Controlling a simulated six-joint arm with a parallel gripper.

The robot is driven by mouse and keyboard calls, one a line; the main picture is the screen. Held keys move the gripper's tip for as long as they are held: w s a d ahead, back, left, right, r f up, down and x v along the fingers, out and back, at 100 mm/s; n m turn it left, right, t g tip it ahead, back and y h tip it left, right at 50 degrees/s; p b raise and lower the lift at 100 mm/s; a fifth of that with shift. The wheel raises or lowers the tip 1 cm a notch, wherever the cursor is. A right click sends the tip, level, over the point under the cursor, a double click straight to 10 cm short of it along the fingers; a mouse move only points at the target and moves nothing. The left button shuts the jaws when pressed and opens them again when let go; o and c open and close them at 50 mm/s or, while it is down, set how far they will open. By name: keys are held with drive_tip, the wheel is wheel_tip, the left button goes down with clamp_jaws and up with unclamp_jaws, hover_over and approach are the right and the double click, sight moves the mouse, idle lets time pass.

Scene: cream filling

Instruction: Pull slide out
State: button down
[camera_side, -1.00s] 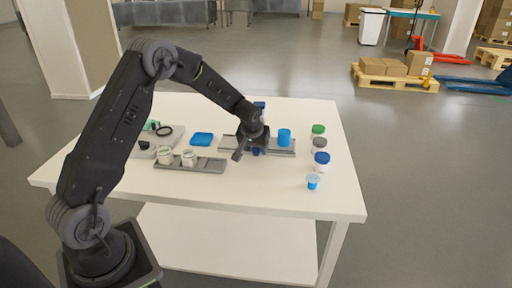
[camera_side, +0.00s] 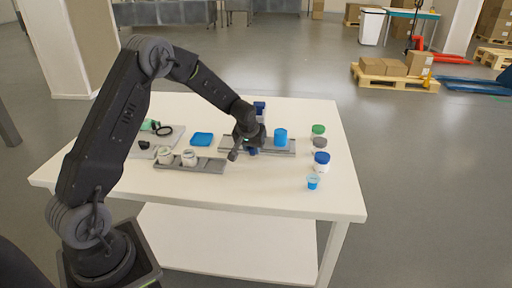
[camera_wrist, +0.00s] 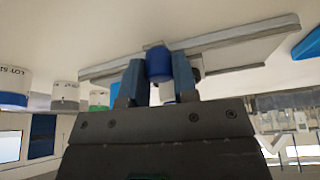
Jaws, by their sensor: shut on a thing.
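In the wrist view the grey strip (camera_wrist: 240,37) runs across the top. My gripper (camera_side: 252,140) is low over the strip, left of the blue cup. In the wrist view its two blue fingers (camera_wrist: 157,78) are closed on either side of a blue round-topped piece (camera_wrist: 159,63). The arm hides how this piece joins the strip.
A grey holder (camera_side: 205,168) with two white cups stands front left. The front table area is clear.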

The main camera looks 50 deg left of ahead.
drive_tip(key=s+a, duration=0.6)
drive_tip(key=c, duration=0.9)
unclamp_jaws()
drive_tip(key=shift+w, duration=0.1)
drive_tip(key=shift+d+r, duration=0.1)
drive_tip(key=v, duration=1.3)
drive_tip(key=shift+s+d+r, duration=0.1)
drive_tip(key=shift+s+r, duration=0.15)
